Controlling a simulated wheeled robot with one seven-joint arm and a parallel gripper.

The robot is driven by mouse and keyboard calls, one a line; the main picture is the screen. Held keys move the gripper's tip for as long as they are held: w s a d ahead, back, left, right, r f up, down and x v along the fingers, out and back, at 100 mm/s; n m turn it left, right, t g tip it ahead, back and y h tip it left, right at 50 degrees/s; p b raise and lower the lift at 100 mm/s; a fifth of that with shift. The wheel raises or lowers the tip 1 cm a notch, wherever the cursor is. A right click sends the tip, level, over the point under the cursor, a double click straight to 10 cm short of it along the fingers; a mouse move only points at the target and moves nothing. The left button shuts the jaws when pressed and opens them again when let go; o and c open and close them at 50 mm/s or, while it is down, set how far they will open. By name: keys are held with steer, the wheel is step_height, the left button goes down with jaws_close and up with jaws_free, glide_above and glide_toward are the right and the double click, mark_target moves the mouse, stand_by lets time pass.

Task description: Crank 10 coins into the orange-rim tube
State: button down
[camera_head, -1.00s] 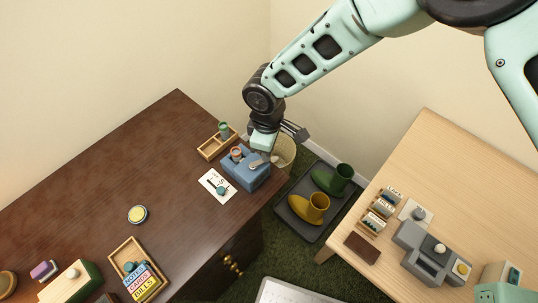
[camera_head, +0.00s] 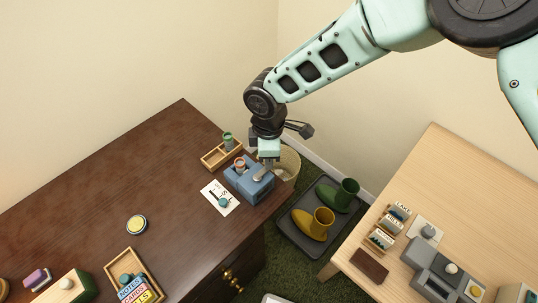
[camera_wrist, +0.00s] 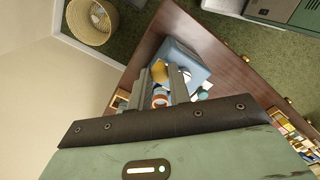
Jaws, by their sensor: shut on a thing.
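A blue coin machine (camera_head: 250,184) stands near the right corner of the dark desk. The orange-rim tube (camera_head: 240,163) stands upright at its back left; the wrist view shows its orange rim (camera_wrist: 160,101) between the fingers. My gripper (camera_head: 267,164) points down over the machine's right part and is shut on the crank. The crank is mostly hidden by the fingers; a tan round piece (camera_wrist: 159,70) shows beside them in the wrist view. A green tube (camera_head: 228,140) stands in a wooden tray (camera_head: 212,160) behind the machine. I cannot tell how many coins are in the tube.
A white card (camera_head: 219,198) with a teal-knobbed piece lies before the machine. A wicker basket (camera_head: 288,162) stands on the floor at the desk's end. Boots stand on a dark tray (camera_head: 287,231) between the desk and the pale table (camera_head: 440,180).

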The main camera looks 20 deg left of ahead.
steer(key=shift+w+r, duration=0.1)
steer(key=c, duration=1.3)
jaws_free()
step_height(320, 180, up, 17)
steer(key=b, duration=0.3)
steer(key=shift+r, duration=0.2)
steer(key=s+d+r+m, duration=0.1)
steer(key=s+d+m, duration=0.4)
steer(key=d, duration=0.4)
steer(key=s+d+r+m, duration=0.1)
steer(key=s+d+m, duration=0.4)
steer(key=d, duration=0.5)
steer(key=s+d+r+m, duration=0.1)
steer(key=s+d+m, duration=0.3)
steer(key=d, duration=0.6)
steer(key=shift+s+d+r+m+y, duration=0.15)
steer(key=shift+s+r+m+y, duration=0.2)
steer(key=shift+s, duration=0.5)
